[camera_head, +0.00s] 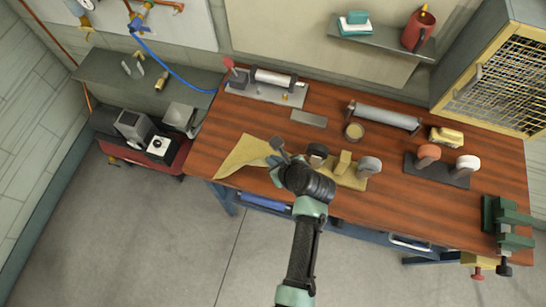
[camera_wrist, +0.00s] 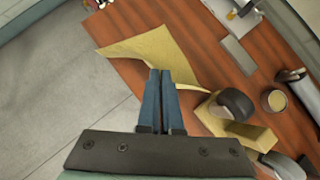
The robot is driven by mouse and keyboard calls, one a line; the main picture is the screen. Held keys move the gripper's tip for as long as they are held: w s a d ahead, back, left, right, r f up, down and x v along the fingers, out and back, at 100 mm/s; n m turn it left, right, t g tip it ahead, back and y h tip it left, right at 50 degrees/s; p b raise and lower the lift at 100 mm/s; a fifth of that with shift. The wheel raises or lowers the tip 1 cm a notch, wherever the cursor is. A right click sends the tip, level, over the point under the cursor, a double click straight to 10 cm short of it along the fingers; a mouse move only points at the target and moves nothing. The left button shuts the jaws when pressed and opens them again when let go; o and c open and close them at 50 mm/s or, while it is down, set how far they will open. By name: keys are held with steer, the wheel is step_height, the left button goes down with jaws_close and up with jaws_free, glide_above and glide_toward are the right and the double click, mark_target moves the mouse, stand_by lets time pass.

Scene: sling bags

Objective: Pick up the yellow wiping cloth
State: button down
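The yellow wiping cloth (camera_head: 240,156) is at the front left of the wooden workbench, creased and spread out into pointed corners. It also shows in the wrist view (camera_wrist: 155,48), with one corner at the bench edge. My gripper (camera_head: 272,157) is at the cloth's right part in the head view. In the wrist view its two blue fingers (camera_wrist: 160,72) are close together, with their tips at the cloth's near edge, where the cloth bunches up. The fingers look shut on the cloth, though the pinched bit is mostly hidden between them.
A tan block stand with dark and grey rounded tools (camera_head: 349,178) is just right of my gripper. A round tin (camera_head: 354,131) and a flat grey bar (camera_head: 308,118) lie behind. The workbench (camera_head: 225,125) is bare behind the cloth.

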step_height(320, 180, up, 22)
stand_by(0.5)
